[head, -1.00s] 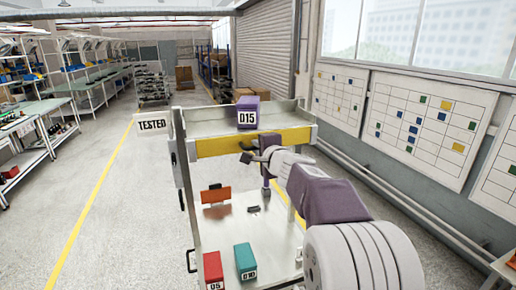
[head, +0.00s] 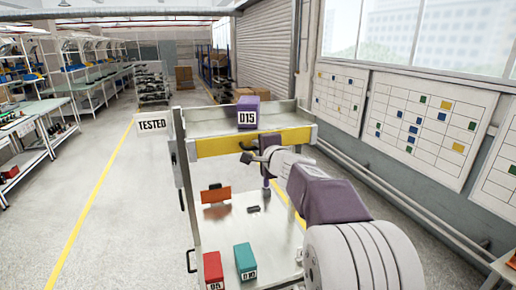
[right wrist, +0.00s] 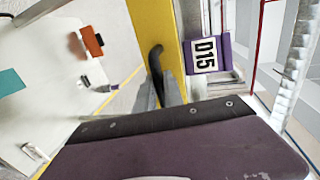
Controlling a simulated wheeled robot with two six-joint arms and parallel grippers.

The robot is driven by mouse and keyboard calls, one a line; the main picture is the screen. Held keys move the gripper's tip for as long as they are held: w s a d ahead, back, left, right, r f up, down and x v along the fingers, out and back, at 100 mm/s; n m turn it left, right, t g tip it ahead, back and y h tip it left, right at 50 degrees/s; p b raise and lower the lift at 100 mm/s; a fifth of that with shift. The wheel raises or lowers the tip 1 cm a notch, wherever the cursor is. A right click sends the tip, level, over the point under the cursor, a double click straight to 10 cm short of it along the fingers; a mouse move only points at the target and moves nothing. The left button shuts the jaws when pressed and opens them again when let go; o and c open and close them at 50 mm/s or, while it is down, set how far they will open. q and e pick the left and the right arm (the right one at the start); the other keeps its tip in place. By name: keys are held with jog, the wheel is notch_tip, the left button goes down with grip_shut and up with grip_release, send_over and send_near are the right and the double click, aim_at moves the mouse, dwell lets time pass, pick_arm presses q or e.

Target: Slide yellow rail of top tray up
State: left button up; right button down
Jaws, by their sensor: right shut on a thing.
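The yellow rail (head: 215,147) runs along the front edge of the top tray (head: 196,127) on the metal cart. A black hooked handle stands out from the rail; it shows clearly in the right wrist view (right wrist: 155,58), with the yellow rail (right wrist: 152,18) behind it. My right gripper (head: 254,156) is at the rail's front, shut on the black handle between its two fingers (right wrist: 161,92). A purple block marked D15 (head: 247,108) stands on the top tray by the rail, and also shows in the right wrist view (right wrist: 215,53). My left gripper is not in view.
The lower shelf (head: 232,229) holds an orange piece (head: 216,195), a red block (head: 213,269) and a teal block (head: 245,261). A white TESTED sign (head: 152,125) is at the cart's left. Floor left of the cart is clear.

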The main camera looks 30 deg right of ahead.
aim_at(258, 130)
jog(key=shift+r, duration=0.1)
dwell(0.3)
notch_tip(258, 130, up, 6)
jog(key=p, duration=0.4)
jog(key=shift+f, duration=0.2)
jog(key=c, duration=1.5)
grip_release()
jog(key=shift+o, duration=0.2)
jog(key=shift+f, duration=0.1)
